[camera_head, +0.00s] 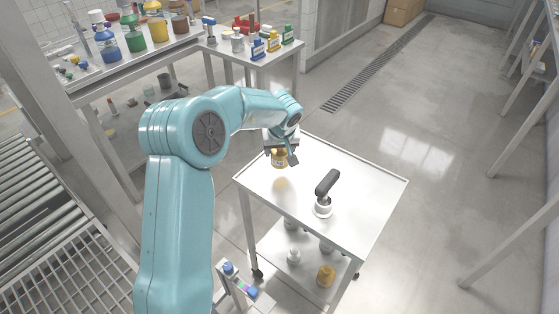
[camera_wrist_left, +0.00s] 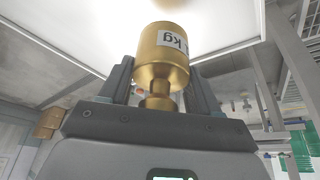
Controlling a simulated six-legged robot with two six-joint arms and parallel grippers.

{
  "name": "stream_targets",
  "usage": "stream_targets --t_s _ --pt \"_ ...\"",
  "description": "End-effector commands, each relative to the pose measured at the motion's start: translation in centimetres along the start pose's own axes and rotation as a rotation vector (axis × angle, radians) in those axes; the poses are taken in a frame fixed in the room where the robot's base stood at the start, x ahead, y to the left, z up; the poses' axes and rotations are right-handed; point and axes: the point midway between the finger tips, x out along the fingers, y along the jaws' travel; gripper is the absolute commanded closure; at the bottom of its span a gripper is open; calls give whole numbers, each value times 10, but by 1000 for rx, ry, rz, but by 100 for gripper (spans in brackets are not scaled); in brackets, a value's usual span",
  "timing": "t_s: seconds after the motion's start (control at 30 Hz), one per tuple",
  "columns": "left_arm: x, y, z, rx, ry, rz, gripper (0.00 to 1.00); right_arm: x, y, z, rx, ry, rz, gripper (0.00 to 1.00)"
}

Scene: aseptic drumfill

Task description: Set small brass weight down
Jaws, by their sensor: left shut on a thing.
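My left gripper (camera_head: 281,146) is over the far left part of the cart's white top (camera_head: 365,185). It is shut on a small brass weight (camera_head: 279,160), which hangs below the fingers. A yellowish reflection on the top lies apart from the weight, so the weight appears held above the surface. In the left wrist view the brass weight (camera_wrist_left: 163,55) has a pale label ending in "kg", and its narrow neck sits between the two dark fingers of the left gripper (camera_wrist_left: 160,85). My right gripper is in neither view.
A dark-handled tool with a white base (camera_head: 323,208) stands on the cart top; the right part is clear. The lower shelf holds a yellow container (camera_head: 326,275) and small pale items. Benches with coloured bottles (camera_head: 107,45) stand at the back left. A roller conveyor (camera_head: 40,190) is at left.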

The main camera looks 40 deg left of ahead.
Motion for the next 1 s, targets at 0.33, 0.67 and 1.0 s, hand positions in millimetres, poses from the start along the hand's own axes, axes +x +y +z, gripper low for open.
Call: stream_targets --t_s 0.33,0.67,1.0 --pt "37 0 14 0 4 2 100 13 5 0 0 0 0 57" --pt "40 0 17 0 -2 -1 22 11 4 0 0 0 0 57" --pt "40 0 17 0 -1 -1 12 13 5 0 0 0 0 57"
